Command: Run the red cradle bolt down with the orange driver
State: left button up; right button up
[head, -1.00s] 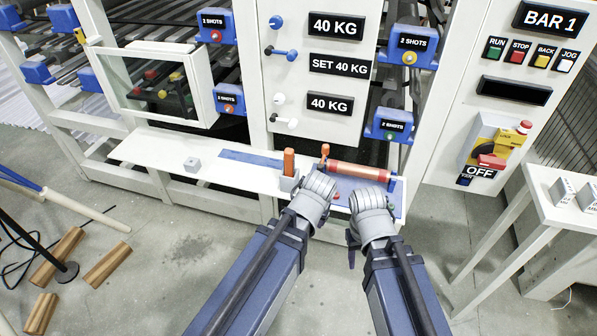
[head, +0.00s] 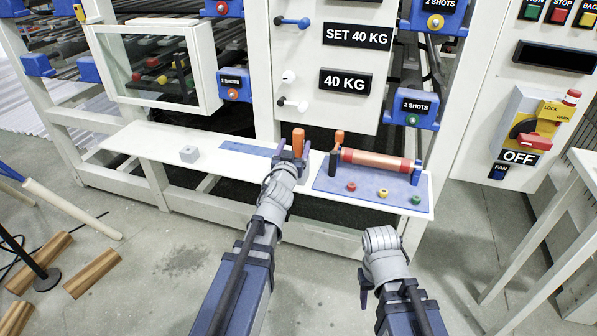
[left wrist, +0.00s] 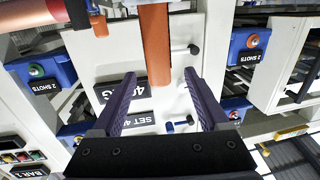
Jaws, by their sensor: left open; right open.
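The orange driver (head: 298,142) stands upright on the white shelf; its lower part and holder are largely hidden by my left gripper in the head view. My left gripper (head: 291,160) is open at the driver. In the left wrist view the driver (left wrist: 155,45) shows between the two spread fingers (left wrist: 155,95), with a gap on each side. The red cradle bolt (head: 351,187) sits on the blue mat (head: 330,184), in front of the copper-coloured roller (head: 378,160) in its cradle. My right gripper (head: 381,240) is open and empty, in front of the shelf, below the mat.
A yellow bolt (head: 382,193) and a green bolt (head: 415,200) sit right of the red one. Another orange piece (head: 339,137) stands at the roller's left end. The white frame rises behind.

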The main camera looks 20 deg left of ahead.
aim_at(301, 130)
pick_arm(q)
jog(key=shift+w+a+f+m+t+h+b, duration=0.2)
jog(key=shift+f+m+t+h+b, duration=0.4)
jog(key=shift+b, duration=0.4)
jog(key=shift+d+r+t+h+b, duration=0.1)
jog(key=shift+r+t+h+b, duration=0.25)
jog(key=shift+h, duration=0.25)
pick_arm(e)
notch_tip(301, 130, down, 4)
jog(key=shift+f, duration=0.15)
pick_arm(q)
jog(key=shift+r, duration=0.1)
jog(key=shift+w+r+p, duration=0.15)
jog(key=shift+w+p, duration=0.05)
jog(key=shift+w, duration=1.1)
jog(key=shift+w+r+p, duration=0.2)
jog(key=shift+w, duration=1.1)
jog(key=shift+w+r+p, duration=0.15)
jog(key=shift+w+p, duration=0.05)
jog(key=shift+w, duration=1.1)
jog(key=shift+s, duration=0.1)
grip_shut()
pick_arm(e)
jog(key=shift+r, duration=0.55)
